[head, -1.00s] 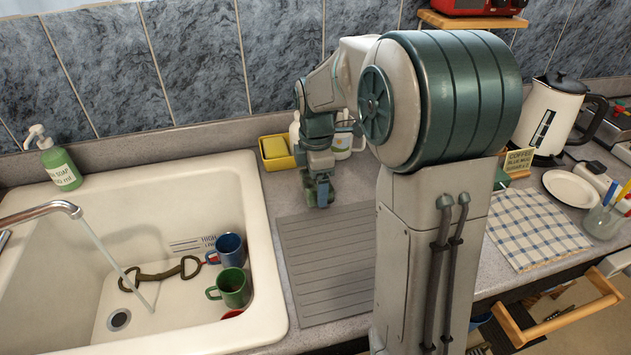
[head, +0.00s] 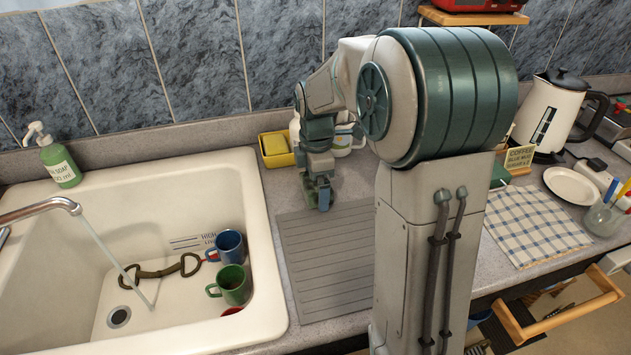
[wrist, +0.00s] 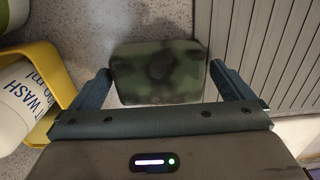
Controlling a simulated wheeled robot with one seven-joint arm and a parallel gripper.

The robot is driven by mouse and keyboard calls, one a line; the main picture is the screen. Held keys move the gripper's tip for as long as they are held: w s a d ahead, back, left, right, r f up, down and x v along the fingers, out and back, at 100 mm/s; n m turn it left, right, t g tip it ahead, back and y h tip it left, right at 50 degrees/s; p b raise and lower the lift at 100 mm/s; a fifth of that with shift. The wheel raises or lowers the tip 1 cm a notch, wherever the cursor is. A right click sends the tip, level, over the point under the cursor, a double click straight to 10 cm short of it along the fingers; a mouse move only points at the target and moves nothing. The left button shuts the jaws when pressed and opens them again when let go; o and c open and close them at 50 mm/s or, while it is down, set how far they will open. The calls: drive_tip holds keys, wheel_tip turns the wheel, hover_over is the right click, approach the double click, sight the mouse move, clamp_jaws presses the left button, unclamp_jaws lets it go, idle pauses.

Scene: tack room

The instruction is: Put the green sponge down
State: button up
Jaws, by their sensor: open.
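The green sponge (wrist: 160,72), a dark mottled green block, lies flat on the speckled grey counter, just left of the ridged drainboard in the wrist view. My gripper (wrist: 163,90) is open, with one finger on each side of the sponge. Light gaps show beside it, and no firm grip is visible. In the head view my gripper (head: 322,197) points down at the counter by the drainboard's far left corner. There the sponge is hidden or too small to tell from the fingers.
A yellow holder (head: 283,161) with a yellow sponge and a white bottle (wrist: 22,100) stand close by my gripper.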

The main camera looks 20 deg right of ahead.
wheel_tip(320, 180, up, 12)
drive_tip(key=s+f+m+t, duration=0.1)
drive_tip(key=s+f+m, duration=0.1)
drive_tip(key=s+m, duration=0.4)
drive_tip(key=s+f+m+t, duration=0.1)
drive_tip(key=s+f+m, duration=0.1)
drive_tip(key=s+m, duration=0.4)
drive_tip(key=s+f+m+t, duration=0.1)
drive_tip(key=s+f+m, duration=0.1)
drive_tip(key=s+m, duration=0.4)
drive_tip(key=shift+s+a+f, duration=0.1)
drive_tip(key=shift+s+f, duration=0.1)
drive_tip(key=shift+s, duration=0.55)
drive_tip(key=shift+s+a+f, duration=0.1)
drive_tip(key=shift+s+f, duration=0.05)
drive_tip(key=shift+s, duration=0.6)
